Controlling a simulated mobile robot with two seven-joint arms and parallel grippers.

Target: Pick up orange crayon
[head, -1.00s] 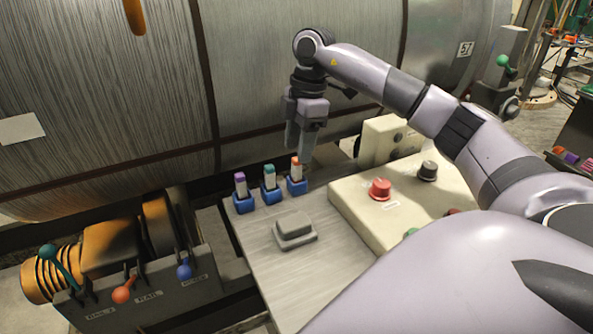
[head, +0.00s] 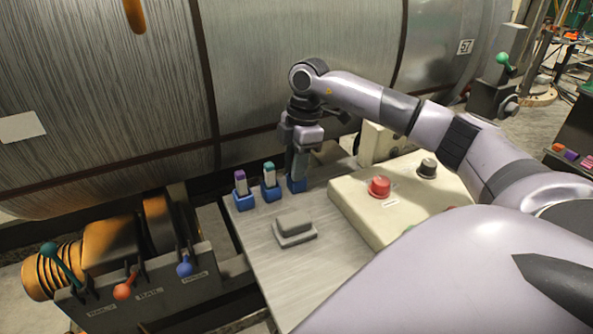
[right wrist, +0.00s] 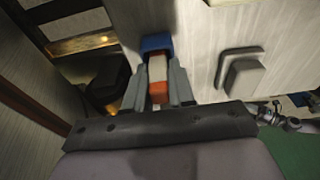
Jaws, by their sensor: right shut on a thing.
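The orange crayon (right wrist: 158,88) has a pale wrapper and stands in a blue holder (head: 297,185). That holder also shows in the right wrist view (right wrist: 157,43). My right gripper (head: 297,172) points down over this holder, and its fingers hide the crayon in the head view. In the right wrist view my right gripper (right wrist: 159,82) has a finger on each side of the crayon and is shut on it. The crayon's lower end is still in the holder. My left gripper is not in view.
A purple crayon (head: 240,179) and a teal crayon (head: 269,174) stand in blue holders to the left. A grey block (head: 294,226) sits on the metal plate in front. A cream control box (head: 375,212) with knobs is to the right, and a large drum (head: 110,85) rises behind.

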